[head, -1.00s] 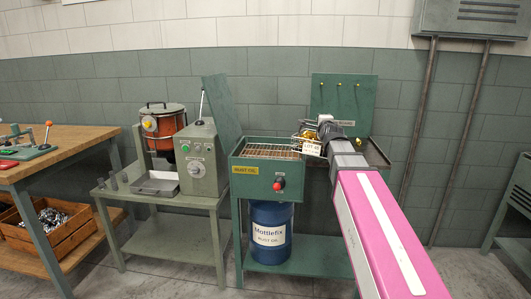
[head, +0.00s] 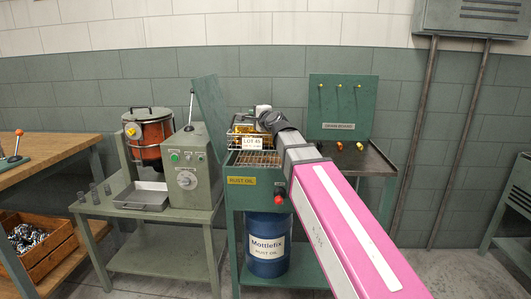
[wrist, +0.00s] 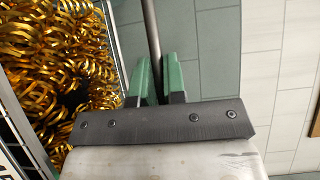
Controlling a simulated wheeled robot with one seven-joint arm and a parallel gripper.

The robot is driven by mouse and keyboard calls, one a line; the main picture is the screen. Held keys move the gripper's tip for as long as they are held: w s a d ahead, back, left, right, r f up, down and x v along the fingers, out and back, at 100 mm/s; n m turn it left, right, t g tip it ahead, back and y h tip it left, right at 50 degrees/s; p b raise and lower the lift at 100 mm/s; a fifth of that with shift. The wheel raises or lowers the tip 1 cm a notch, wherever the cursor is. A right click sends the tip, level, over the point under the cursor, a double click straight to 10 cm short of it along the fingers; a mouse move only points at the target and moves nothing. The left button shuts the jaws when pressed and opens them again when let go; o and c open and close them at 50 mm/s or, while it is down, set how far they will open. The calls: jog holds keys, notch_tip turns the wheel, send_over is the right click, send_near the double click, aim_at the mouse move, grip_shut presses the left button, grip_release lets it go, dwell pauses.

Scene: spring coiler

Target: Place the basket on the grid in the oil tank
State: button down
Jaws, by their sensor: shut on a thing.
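The wire basket (head: 233,139), full of gold coiled springs, bears a white LOT 49 tag (head: 254,143). It is over the back part of the green rust oil tank (head: 240,196). The brown grid (head: 258,159) shows in the tank's opening in front of and below the basket. I cannot tell whether the basket touches the grid. My gripper (head: 264,113) is at the basket's top right. In the wrist view its green fingers (wrist: 158,78) are shut on the basket's thin handle rod (wrist: 152,30), with the springs (wrist: 65,60) to the left.
The tank's green lid (head: 210,112) stands raised at the left. A grey machine (head: 187,170) with a red pot (head: 147,132) is further left. A green hook panel (head: 341,105) and dark shelf (head: 375,160) are at the right. A blue drum (head: 267,245) stands below.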

jog(key=w+d+f, duration=0.4)
jog(key=w+f, duration=0.6)
jog(key=shift+w+d+f, duration=0.15)
jog(key=shift+d+f, duration=0.2)
jog(key=shift+f, duration=0.15)
jog(key=c, duration=1.2)
grip_release()
jog(key=v, duration=1.2)
jog(key=shift+a, duration=0.1)
